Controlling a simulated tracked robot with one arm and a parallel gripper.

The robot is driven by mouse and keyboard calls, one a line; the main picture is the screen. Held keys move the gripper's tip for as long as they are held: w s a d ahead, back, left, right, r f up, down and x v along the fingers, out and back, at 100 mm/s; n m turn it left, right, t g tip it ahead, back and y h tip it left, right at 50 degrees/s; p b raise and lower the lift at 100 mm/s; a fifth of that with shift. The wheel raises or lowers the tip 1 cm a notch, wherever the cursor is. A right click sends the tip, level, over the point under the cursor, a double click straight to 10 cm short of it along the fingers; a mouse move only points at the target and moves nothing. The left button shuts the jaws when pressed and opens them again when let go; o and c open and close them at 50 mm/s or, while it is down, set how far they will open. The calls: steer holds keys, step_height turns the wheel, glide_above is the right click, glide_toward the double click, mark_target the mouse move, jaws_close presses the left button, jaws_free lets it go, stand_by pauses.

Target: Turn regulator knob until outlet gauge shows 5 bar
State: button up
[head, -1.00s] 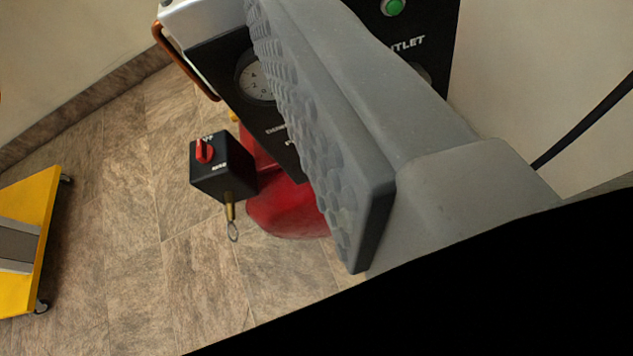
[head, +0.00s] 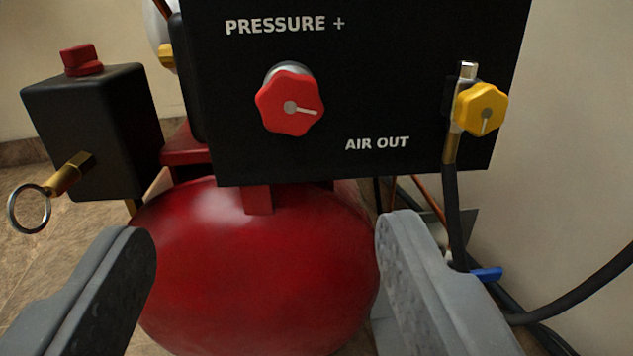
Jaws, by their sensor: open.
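The red regulator knob (head: 289,102) sits on the black panel (head: 400,60) under the lettering "PRESSURE +". Its white pointer line points right and slightly down. My gripper (head: 265,245) is open and empty. Its two grey fingers are spread wide, below the knob in the picture, in front of the red tank (head: 250,270). Neither finger touches the knob. The outlet gauge is out of view.
A yellow knob (head: 482,109) with a black hose (head: 453,210) is at the panel's right, near "AIR OUT". A black switch box (head: 100,125) with a red switch (head: 82,60) and a brass ring-pull valve (head: 65,180) stands at left.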

mark_target(288, 110)
steer(key=w, duration=0.4)
steer(key=w+b, duration=0.1)
steer(key=w, duration=0.3)
steer(key=w+d+b, duration=0.1)
steer(key=w, duration=0.3)
steer(key=shift+f, duration=0.15)
steer(key=shift+w, duration=1)
steer(key=c, duration=1)
